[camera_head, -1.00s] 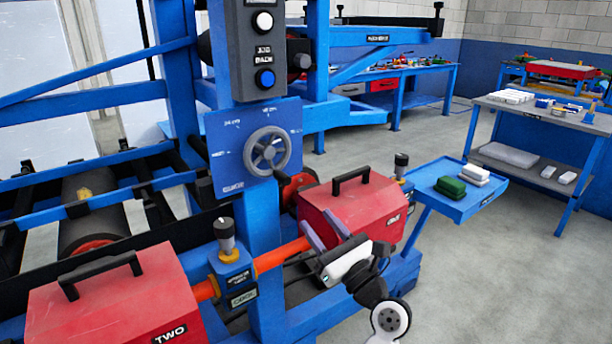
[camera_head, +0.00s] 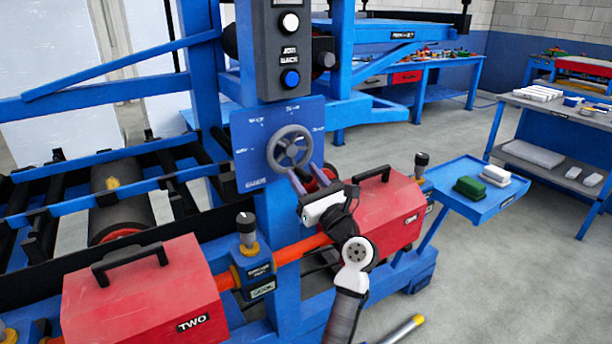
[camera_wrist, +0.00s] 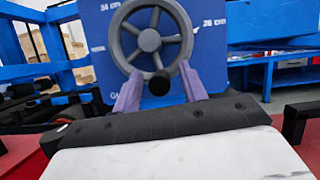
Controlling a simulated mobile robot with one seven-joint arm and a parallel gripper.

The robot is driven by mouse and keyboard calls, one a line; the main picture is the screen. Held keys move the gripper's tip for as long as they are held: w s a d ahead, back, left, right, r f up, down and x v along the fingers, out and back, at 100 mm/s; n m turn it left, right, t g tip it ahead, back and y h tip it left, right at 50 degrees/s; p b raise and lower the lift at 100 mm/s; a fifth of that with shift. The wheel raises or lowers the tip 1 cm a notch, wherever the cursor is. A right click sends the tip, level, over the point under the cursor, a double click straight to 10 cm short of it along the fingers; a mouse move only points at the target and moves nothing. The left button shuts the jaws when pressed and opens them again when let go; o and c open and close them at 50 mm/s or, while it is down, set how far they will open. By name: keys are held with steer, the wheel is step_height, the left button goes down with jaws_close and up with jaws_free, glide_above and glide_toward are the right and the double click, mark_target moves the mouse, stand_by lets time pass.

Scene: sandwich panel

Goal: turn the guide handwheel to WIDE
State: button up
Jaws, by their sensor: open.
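The grey guide handwheel (camera_head: 289,148) is mounted on a blue panel (camera_head: 248,128) with white scale marks, below the button box. It has several spokes and a dark knob (camera_wrist: 160,83) near the bottom of its rim in the wrist view. My gripper (camera_head: 303,177) is open, with its two purple fingers pointing up toward the lower rim of the wheel. In the wrist view my gripper (camera_wrist: 160,92) has one finger on each side of the knob, with space between. I cannot tell whether a finger touches the wheel. The word WIDE is not legible.
Red boxes with black handles stand at the lower left (camera_head: 145,305) and right (camera_head: 372,215), near my arm. The black button box (camera_head: 275,50) is above the wheel. A blue side tray (camera_head: 470,195) holds green and white blocks.

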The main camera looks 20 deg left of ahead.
jaws_close()
steer(key=shift+d, duration=0.1)
stand_by(0.3)
